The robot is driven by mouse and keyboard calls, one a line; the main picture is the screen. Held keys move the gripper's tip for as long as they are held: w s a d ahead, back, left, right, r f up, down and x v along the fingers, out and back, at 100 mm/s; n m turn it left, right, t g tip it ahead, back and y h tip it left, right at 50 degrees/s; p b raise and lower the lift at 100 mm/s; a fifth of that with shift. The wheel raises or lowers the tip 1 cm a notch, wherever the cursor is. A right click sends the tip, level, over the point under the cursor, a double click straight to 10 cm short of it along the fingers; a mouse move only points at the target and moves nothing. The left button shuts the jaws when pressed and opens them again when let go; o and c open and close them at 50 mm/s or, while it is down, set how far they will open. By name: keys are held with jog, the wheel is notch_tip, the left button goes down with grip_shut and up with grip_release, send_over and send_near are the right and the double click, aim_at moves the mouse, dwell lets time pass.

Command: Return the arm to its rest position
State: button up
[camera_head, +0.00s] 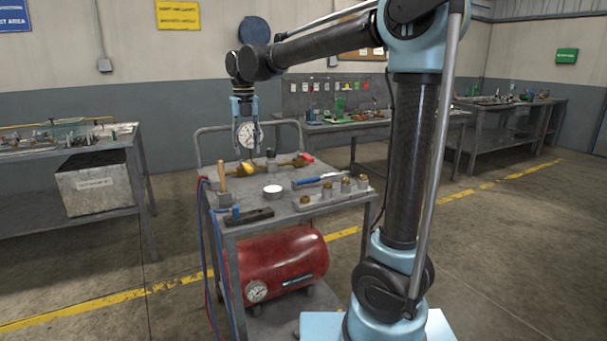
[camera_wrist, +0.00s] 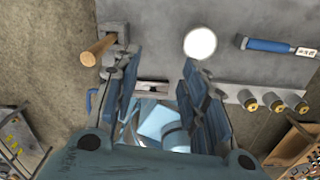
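My gripper (camera_head: 246,143) hangs downward above the cart (camera_head: 300,212), with its two fingers apart. The wrist view shows the open fingers (camera_wrist: 162,70) with nothing held between them, only the cart's surface and edge below. My arm is raised and bent, reaching out to the left over the cart.
A red tank (camera_head: 285,265) sits below. Benches stand left and behind; floor at right is clear.

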jog(key=s+d+f+m, duration=0.2)
jog(key=s+d+m, duration=0.1)
jog(key=d+m, duration=0.4)
jog(key=s+d+f+m+t, duration=0.1)
jog(key=s+d+f+m, duration=0.2)
jog(key=d+m, duration=0.45)
jog(key=s+d+f+m, duration=0.25)
jog(key=d+m, duration=0.25)
jog(key=d, duration=0.4)
jog(key=s+d+f+m+t, duration=0.1)
jog(key=s+d+f+m, duration=1.2)
jog(key=m, duration=0.7)
notch_tip(320, 180, down, 3)
jog(key=shift+s+d+f, duration=0.1)
jog(key=shift+s+d, duration=0.05)
jog(key=shift+s, duration=0.5)
